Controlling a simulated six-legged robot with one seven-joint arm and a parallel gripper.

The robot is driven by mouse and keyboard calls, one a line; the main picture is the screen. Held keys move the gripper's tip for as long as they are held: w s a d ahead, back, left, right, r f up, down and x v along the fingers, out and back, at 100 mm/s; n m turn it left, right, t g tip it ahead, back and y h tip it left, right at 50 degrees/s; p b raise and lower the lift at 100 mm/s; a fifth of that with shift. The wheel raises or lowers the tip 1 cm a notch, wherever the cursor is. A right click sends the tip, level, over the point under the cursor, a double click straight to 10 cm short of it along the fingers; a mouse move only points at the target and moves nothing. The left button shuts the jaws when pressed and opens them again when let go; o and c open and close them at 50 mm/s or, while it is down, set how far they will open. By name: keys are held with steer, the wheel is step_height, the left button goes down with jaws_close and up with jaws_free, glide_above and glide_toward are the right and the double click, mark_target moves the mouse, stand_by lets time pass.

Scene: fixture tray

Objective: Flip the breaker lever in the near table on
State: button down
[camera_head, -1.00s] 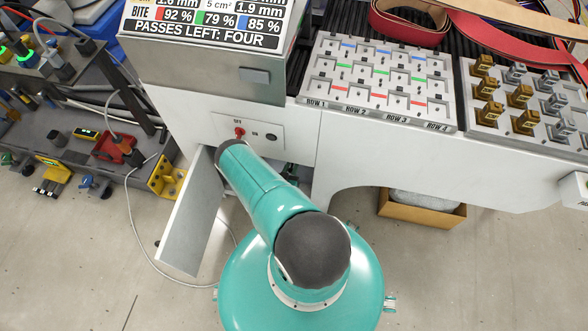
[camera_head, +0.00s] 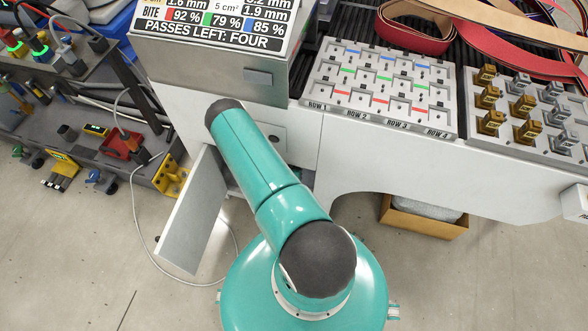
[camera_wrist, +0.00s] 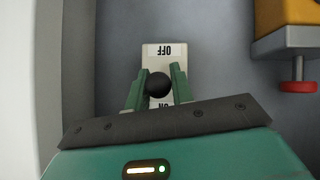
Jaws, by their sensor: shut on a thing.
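In the wrist view, the breaker lever (camera_wrist: 159,84) shows as a round black knob on a pale plate (camera_wrist: 158,50). The plate reads OFF at the top and ON at the bottom, both upside down in the picture. The knob covers the middle of the plate, between the two words. My gripper (camera_wrist: 157,78) has its two green fingers on either side of the knob, shut on it. In the head view, my arm hides the lever and my gripper; the near table (camera_head: 350,150) is white with an open door (camera_head: 190,225) below.
In the wrist view, a yellow housing (camera_wrist: 290,20) with a red knob (camera_wrist: 297,87) is at upper right, and a pale wall stands close at left. The head view shows a slotted tray (camera_head: 380,85) on the table and a cardboard box (camera_head: 425,218) on the floor.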

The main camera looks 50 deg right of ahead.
steer(key=shift+r+y, duration=0.3)
steer(key=shift+y, duration=0.3)
steer(key=c, duration=1.2)
jaws_free()
steer(key=shift+d, duration=0.1)
steer(key=shift+c, duration=0.2)
